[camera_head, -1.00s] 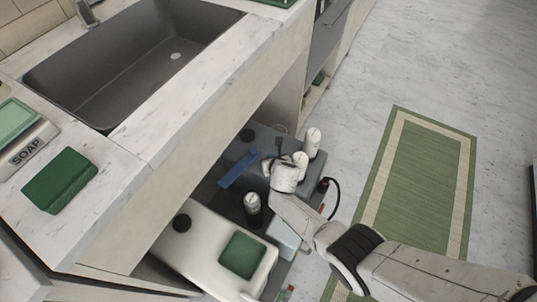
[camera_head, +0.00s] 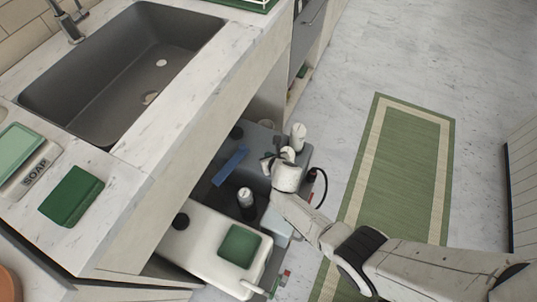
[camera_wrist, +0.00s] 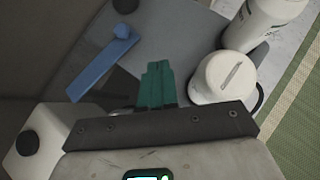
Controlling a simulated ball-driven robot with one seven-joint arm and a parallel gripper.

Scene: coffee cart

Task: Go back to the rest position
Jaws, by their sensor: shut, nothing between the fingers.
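My gripper (camera_head: 268,162) is over the grey surface under the sink counter in the head view. In the wrist view its teal fingers (camera_wrist: 157,84) are together and hold nothing. A white bottle with a rounded cap (camera_wrist: 222,76) is just right of the fingers, and a taller white bottle (camera_wrist: 262,20) stands beyond it; the taller one also shows in the head view (camera_head: 298,136). A blue long-handled tool (camera_wrist: 104,68) lies to the left of the fingers.
The sink counter (camera_head: 185,110) overhangs the low area on the left. A white container with a green pad (camera_head: 205,245) and a dark bottle with a white top (camera_head: 246,205) are close to my arm. A green rug (camera_head: 400,180) and open floor lie to the right.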

